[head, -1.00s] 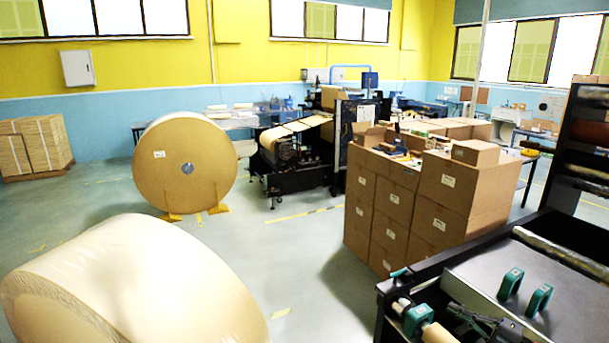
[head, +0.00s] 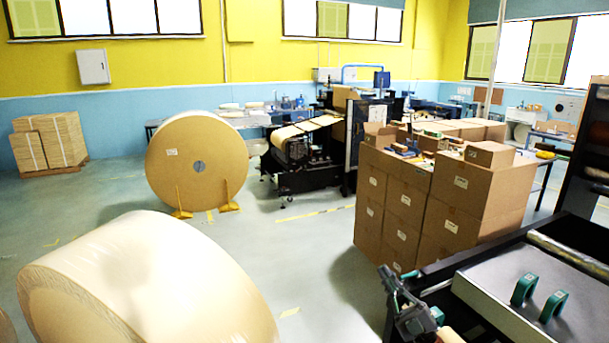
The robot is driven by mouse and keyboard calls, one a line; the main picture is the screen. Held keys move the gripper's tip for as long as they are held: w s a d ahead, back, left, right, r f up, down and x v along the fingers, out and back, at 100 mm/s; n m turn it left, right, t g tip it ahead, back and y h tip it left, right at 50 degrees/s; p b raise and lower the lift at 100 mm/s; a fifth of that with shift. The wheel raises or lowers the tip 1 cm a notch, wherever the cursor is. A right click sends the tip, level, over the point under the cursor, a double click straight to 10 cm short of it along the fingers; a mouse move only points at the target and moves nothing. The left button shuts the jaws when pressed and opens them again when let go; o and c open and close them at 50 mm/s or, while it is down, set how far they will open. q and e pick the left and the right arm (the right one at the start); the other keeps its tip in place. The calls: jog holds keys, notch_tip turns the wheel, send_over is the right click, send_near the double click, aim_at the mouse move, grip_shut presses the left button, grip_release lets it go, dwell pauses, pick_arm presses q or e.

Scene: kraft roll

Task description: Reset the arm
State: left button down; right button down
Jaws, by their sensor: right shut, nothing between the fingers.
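My right gripper (head: 389,280) is dark grey and shows at the lower right, at the near left corner of the black machine (head: 490,250). It is shut and empty, with its fingers toward the upper left. It hides part of a green fitting (head: 437,315) and the end of a small kraft roll (head: 449,336) on the machine. I cannot tell whether it touches the machine. My left gripper is out of view.
A large wrapped roll (head: 150,285) fills the lower left. Another big kraft roll (head: 197,165) stands on yellow chocks farther back. Stacked cartons (head: 445,195) stand just behind the machine. Green handles (head: 538,297) rise from its grey top. Floor between the rolls and cartons is clear.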

jog(key=w+d+f+m+h, duration=0.6)
jog(key=w+f+m+h, duration=0.1)
jog(key=f+m+h, duration=0.15)
jog(key=w+d+f+m+h, duration=0.5)
jog(key=w+f+m+h, duration=0.2)
jog(key=f+h, duration=0.2)
jog(key=s+d+f+m+g+h+b, duration=0.15)
jog(key=s+f, duration=0.35)
jog(key=f, duration=0.9)
jog(key=s+d+f+g+b, duration=0.1)
jog(key=s+d+f+g, duration=0.3)
jog(key=f, duration=1)
jog(key=s+a+f+g+b, duration=0.1)
jog(key=s+f, duration=0.4)
jog(key=f, duration=1)
jog(key=s+f+m+g+b, duration=0.1)
jog(key=s+f+g+b, duration=0.35)
jog(key=s+f, duration=2.55)
jog(key=s+a+f+g, duration=0.1)
jog(key=s+f, duration=0.3)
jog(key=s, duration=0.9)
jog(key=s+a+f+m+g+b, duration=0.1)
jog(key=s+f+g, duration=0.3)
jog(key=s, duration=1)
jog(key=s+a+f+g+b, duration=0.1)
jog(key=s+f, duration=0.5)
jog(key=s, duration=0.8)
jog(key=shift+a+f+m+g+h, duration=0.2)
jog(key=shift+a+m+g+h, duration=0.15)
jog(key=shift+g, duration=0.35)
